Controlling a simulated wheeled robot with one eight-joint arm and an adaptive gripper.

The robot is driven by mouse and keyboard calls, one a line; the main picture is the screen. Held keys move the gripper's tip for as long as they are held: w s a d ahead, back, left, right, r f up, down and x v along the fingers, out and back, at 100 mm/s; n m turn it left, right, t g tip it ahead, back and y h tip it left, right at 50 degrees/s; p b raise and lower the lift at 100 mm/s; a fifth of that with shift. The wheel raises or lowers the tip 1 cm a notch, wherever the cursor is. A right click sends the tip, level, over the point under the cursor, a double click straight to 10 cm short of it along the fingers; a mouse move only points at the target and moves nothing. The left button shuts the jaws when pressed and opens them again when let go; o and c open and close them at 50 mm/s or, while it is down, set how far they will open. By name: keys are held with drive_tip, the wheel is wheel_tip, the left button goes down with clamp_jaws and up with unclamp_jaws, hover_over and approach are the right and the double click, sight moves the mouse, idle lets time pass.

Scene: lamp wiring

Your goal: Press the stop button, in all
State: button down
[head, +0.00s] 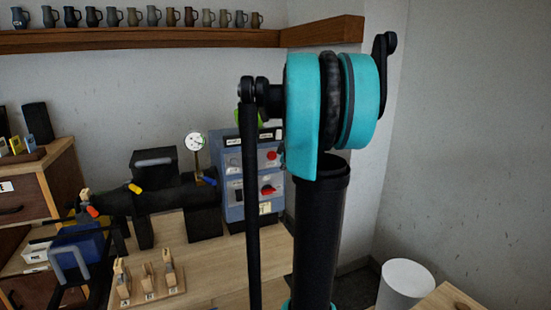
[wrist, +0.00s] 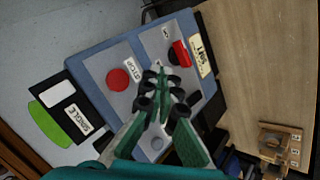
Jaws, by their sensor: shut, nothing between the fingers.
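The blue-grey control box (head: 232,213) stands on the workbench, partly hidden behind my arm in the head view. In the wrist view the red stop button (wrist: 118,80) sits on a light panel beside a "STOP" label (wrist: 129,69). My gripper (wrist: 162,76) is shut and empty, with green fingers pointing toward the box face. Its tips appear to the right of the button in the wrist view; contact with the panel cannot be told. The gripper is not clearly visible in the head view.
A red rotary switch (wrist: 180,54) is on the neighbouring panel of the box. A pressure gauge (head: 195,141) and dark machine stand left of the box. A wooden block with upright pieces (head: 150,290) lies on the bench in front. A white cylinder (head: 405,284) stands at right.

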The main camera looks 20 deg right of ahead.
sight(273, 158)
drive_tip(key=shift+d, duration=0.2)
drive_tip(key=shift+w, duration=0.1)
drive_tip(key=w, duration=0.8)
drive_tip(key=shift+w+a, duration=0.2)
drive_tip(key=shift+w, duration=0.15)
drive_tip(key=shift+w, duration=0.1)
idle(1.3)
drive_tip(key=shift+w, duration=0.35)
drive_tip(key=shift+w+a+r, duration=0.1)
drive_tip(key=shift+w+r, duration=0.05)
drive_tip(key=shift+w, duration=0.6)
idle(1.3)
